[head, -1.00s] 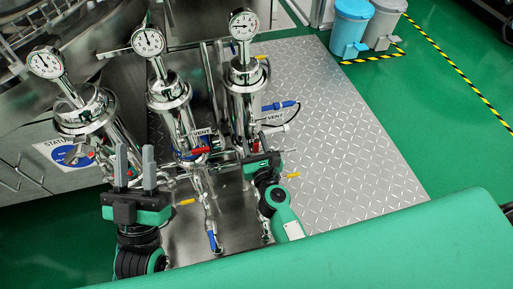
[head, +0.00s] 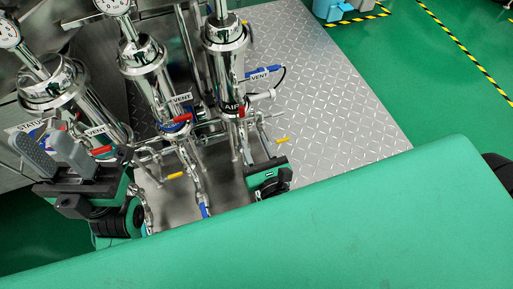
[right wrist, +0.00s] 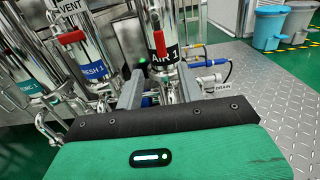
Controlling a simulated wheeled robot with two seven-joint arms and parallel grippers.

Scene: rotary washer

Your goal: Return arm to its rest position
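My left gripper (head: 54,152) is at the left of the head view, with its two grey fingers pointing up and apart, and nothing between them. It is in front of the leftmost steel filter housing (head: 100,118). My right gripper (head: 262,160) is lower and further right, in front of the housing labelled AIR (head: 232,75). The right wrist view shows its two grey fingers (right wrist: 162,90) apart, with the AIR housing and its red handle (right wrist: 158,38) beyond them. I cannot tell whether the fingers touch any pipe. Most of the right arm is hidden behind my green body.
Thin pipes with yellow (head: 175,176) and blue (head: 205,210) valve handles lie between my grippers. The diamond-plate floor (head: 340,110) to the right is clear. Blue and grey bins (right wrist: 268,30) stand further back.

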